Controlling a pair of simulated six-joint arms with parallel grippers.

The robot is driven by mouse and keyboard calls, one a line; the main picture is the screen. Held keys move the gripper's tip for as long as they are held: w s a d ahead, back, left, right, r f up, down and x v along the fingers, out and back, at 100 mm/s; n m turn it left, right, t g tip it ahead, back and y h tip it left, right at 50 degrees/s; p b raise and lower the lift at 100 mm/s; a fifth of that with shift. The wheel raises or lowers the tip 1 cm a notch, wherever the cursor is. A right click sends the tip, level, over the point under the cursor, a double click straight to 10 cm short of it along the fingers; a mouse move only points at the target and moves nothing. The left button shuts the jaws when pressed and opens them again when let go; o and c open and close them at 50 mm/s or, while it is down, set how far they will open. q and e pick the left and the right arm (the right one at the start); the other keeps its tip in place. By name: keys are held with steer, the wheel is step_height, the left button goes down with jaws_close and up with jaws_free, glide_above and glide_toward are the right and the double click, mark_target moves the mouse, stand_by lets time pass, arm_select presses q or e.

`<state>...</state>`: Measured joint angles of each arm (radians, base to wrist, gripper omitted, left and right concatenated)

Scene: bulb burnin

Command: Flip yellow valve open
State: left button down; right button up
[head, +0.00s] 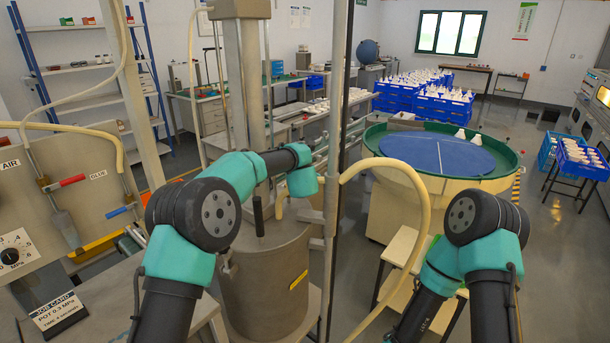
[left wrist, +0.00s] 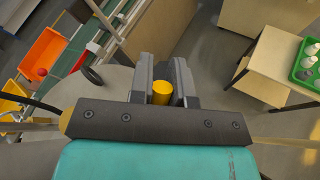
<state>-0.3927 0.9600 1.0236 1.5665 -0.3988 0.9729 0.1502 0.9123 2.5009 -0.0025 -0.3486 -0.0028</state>
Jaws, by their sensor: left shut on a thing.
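In the left wrist view my left gripper (left wrist: 164,78) is shut on a yellow rounded piece (left wrist: 161,93), which looks like the end of the yellow valve's handle. The valve's body is hidden from this view. In the head view my left arm reaches over the grey metal pot (head: 265,285), and the gripper's fingers are hidden behind the arm, so the valve's angle cannot be read there. My right arm is at the lower right and its gripper is out of the picture.
A red-handled valve (head: 64,182) and a blue-handled valve (head: 121,211) are on the left panel beside a pressure dial (head: 14,254). A cream hose (head: 405,200) arches right of the pot.

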arm_select(q)
steer(key=shift+s+a+r+n+t+h, duration=0.3)
steer(key=shift+s+a+n+t, duration=0.15)
steer(key=shift+t, duration=0.35)
stand_by(0.4)
steer(key=shift+s+a+r+n+t+h, duration=0.15)
steer(key=shift+s+a+r+n+t, duration=0.25)
steer(key=shift+t, duration=0.3)
steer(key=shift+s+a+r+n+t+h, duration=0.15)
steer(key=shift+s+a+n+t, duration=0.1)
steer(key=shift+n+t, duration=0.35)
steer(key=c, duration=1.4)
jaws_free()
steer(key=o, duration=0.3)
steer(key=shift+d+r, duration=0.1)
steer(key=shift+r, duration=0.1)
steer(key=shift+s, duration=0.1)
steer(key=s, duration=0.5)
steer(key=s+a, duration=0.1)
steer(key=s, duration=0.5)
steer(key=s+a, duration=0.1)
steer(key=s, duration=0.5)
steer(key=shift+a+f, duration=0.25)
steer(key=shift+f, duration=0.15)
